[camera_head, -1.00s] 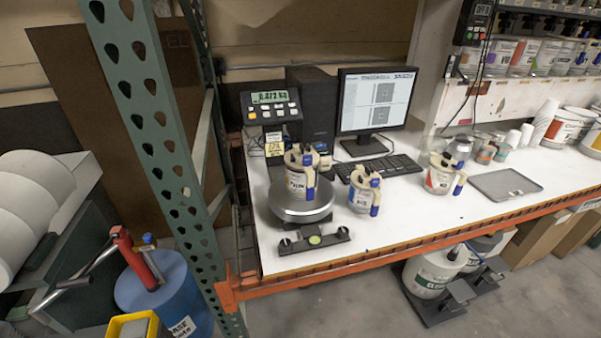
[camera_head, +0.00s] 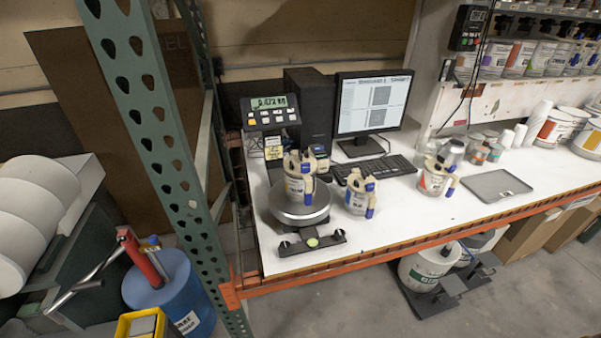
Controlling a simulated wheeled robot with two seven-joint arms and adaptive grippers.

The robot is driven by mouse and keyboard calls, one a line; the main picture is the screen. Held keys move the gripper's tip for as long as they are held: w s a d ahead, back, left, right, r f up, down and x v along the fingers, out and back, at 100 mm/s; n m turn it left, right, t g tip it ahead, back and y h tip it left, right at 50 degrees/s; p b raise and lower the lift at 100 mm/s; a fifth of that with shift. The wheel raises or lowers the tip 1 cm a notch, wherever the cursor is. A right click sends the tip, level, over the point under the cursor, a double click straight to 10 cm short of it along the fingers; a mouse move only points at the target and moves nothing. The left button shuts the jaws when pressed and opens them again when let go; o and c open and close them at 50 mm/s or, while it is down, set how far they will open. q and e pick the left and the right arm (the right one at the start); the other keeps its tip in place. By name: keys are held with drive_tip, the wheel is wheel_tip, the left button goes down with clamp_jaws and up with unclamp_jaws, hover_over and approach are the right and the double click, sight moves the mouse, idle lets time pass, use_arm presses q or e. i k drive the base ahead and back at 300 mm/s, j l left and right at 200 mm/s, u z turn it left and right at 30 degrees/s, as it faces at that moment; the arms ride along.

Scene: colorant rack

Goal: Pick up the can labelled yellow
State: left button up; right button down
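A white can with a cream lid and handle (camera_head: 298,188) stands upright on the round plate of the scale (camera_head: 296,213). Its label seems to read yellow, but the print is small and blurred. A similar can with a blue label (camera_head: 357,203) stands on the table just right of the scale. A third can with an orange-red label (camera_head: 432,183) stands farther right. Neither of my grippers shows in the head view.
A keyboard (camera_head: 375,169) and monitor (camera_head: 372,103) stand behind the cans. A grey tray (camera_head: 496,186) lies at the right. The white tabletop (camera_head: 410,213) is clear in front. A green rack post (camera_head: 165,140) rises left of the table, whose front edge is an orange beam (camera_head: 400,251).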

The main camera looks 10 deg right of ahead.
sight(299, 189)
drive_tip(key=j+z, duration=0.25)
drive_tip(key=z, duration=0.2)
drive_tip(key=j+z, duration=0.6)
drive_tip(key=z, duration=0.25)
drive_tip(key=k+j+z, duration=0.1)
drive_tip(key=z, duration=0.35)
drive_tip(key=k+j+z, duration=0.15)
drive_tip(key=j+z, duration=0.25)
drive_tip(key=l, duration=0.1)
